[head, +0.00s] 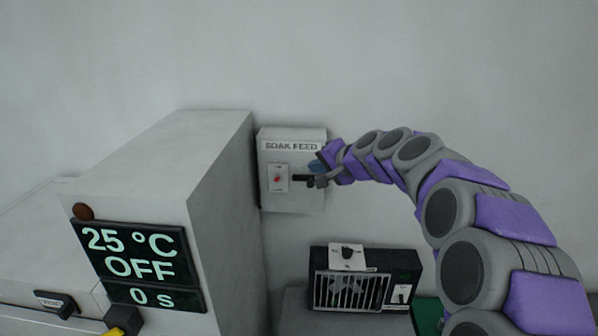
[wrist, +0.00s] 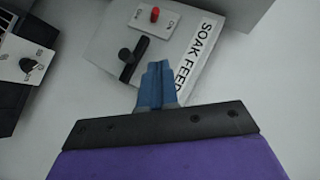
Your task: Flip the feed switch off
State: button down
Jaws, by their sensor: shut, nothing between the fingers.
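The feed switch is on a pale wall box labelled SOAK FEED (head: 292,201), which also shows in the wrist view (wrist: 108,42). Its black lever (head: 300,178) sticks out beside a small white plate with a red spot (head: 278,178). My gripper (head: 316,167) is at the right side of the box, close to the lever. In the wrist view its blue fingers (wrist: 154,82) are together and empty, beside the slot; contact with the lever cannot be told.
A large grey cabinet with a display (head: 128,255) reading 25 °C, OFF and 0 s stands at left. A black grilled unit with a knob (head: 352,290) sits below the box, and shows at left in the wrist view. The wall above is bare.

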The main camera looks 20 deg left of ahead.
jog(key=p, duration=0.2)
send_near(278, 177)
jog(key=w, duration=0.2)
jog(key=w+a, duration=0.1)
jog(key=w, duration=0.1)
jog(key=shift+f, duration=0.15)
jog(key=a+f, duration=0.1)
jog(key=s+a+f, duration=0.1)
jog(key=a, duration=0.1)
jog(key=shift+s, duration=0.15)
jog(key=shift+f, duration=0.1)
